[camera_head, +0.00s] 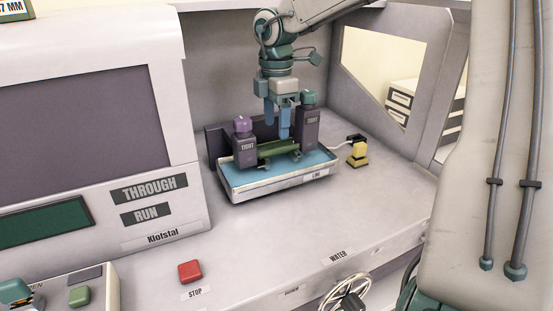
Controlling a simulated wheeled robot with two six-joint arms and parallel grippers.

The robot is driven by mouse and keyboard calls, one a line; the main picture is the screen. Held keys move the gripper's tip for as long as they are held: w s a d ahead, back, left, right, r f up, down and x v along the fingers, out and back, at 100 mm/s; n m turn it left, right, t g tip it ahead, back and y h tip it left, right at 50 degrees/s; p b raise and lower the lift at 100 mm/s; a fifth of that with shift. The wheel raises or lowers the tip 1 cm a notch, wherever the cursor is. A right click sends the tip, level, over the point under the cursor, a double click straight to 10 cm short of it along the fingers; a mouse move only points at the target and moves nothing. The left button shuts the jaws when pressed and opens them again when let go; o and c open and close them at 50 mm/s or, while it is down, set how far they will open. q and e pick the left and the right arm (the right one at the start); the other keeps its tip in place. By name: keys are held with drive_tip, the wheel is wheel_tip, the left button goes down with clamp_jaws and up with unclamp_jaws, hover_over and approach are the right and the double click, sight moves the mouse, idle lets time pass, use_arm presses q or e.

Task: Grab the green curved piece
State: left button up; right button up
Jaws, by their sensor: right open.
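The green curved piece (278,148) lies across the blue-topped tray (290,180), between two dark upright blocks marked TIGHT. The left block (244,150) has a purple knob, and the right block (307,130) has a green knob. My right gripper (277,128) points down just above the green piece, with its two blue fingers apart and nothing between them. Whether a fingertip touches the piece is hard to tell. My left gripper is not in view.
A yellow plug-like object (357,153) stands right of the tray. A large machine panel (90,110) fills the left. The counter before the tray is clear.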

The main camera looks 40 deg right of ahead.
drive_tip(key=f, duration=0.1)
drive_tip(key=f+p, duration=0.2)
drive_tip(key=f, duration=0.1)
drive_tip(key=shift+s+a, duration=0.15)
drive_tip(key=shift+s, duration=0.1)
drive_tip(key=shift+w+f, duration=0.1)
drive_tip(key=shift+f, duration=0.4)
drive_tip(key=c, duration=1)
